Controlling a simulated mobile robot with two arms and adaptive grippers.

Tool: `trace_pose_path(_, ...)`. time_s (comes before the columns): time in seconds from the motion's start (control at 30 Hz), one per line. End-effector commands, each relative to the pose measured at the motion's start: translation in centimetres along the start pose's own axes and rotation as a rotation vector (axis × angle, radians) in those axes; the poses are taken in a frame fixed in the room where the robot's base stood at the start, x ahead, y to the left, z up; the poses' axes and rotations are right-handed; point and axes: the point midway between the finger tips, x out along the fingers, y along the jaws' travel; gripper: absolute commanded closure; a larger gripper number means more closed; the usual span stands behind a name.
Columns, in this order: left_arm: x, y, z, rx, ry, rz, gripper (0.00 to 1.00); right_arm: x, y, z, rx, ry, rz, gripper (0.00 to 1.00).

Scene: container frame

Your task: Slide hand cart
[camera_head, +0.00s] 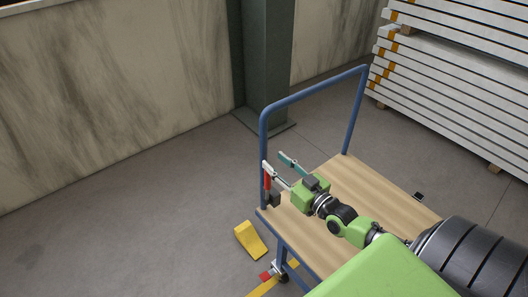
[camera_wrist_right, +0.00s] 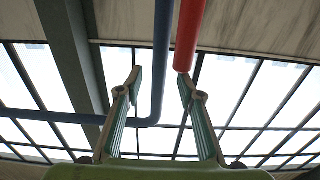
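The hand cart has a wooden deck (camera_head: 335,195) and a blue tubular handle frame (camera_head: 310,90) standing at its far side. My right gripper (camera_head: 273,160) is open at the left post of that frame, above the deck's left corner. A red upright piece (camera_head: 267,180) shows beside this post. In the right wrist view, a blue tube (camera_wrist_right: 162,50) runs between the spread fingers of my right gripper (camera_wrist_right: 159,75). A red bar (camera_wrist_right: 189,35) ends by the right fingertip; I cannot tell whether they touch. My left gripper is not in view.
A yellow wedge (camera_head: 251,240) lies on the floor left of the cart, near a caster (camera_head: 281,270). A dark steel column (camera_head: 265,60) stands behind the handle frame. Stacked white panels (camera_head: 455,100) stand at the back right. The floor at left is clear.

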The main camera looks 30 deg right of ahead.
Motion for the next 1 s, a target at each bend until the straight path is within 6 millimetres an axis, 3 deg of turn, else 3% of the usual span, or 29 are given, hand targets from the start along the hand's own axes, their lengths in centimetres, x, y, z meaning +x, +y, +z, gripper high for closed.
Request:
trace_pose_path(0.2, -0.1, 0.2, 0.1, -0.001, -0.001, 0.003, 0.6, 3.7, 0.0, -0.1, -0.001, 0.002, 0.0, 0.65)
trace_pose_path(0.4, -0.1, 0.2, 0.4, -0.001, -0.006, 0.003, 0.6, 5.8, 0.0, 0.0, 0.0, 0.0, 0.0, 0.65)
trace_pose_path(0.83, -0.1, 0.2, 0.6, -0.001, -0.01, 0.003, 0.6, 6.5, 0.0, 0.0, 0.0, -0.001, -0.001, 0.65)
trace_pose_path(0.97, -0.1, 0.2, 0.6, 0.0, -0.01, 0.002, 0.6, 6.5, 0.0, 0.0, 0.0, -0.001, -0.001, 0.96)
trace_pose_path(1.0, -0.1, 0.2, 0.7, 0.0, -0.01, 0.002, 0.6, 6.5, 0.0, 0.0, 0.0, -0.001, -0.001, 1.0)
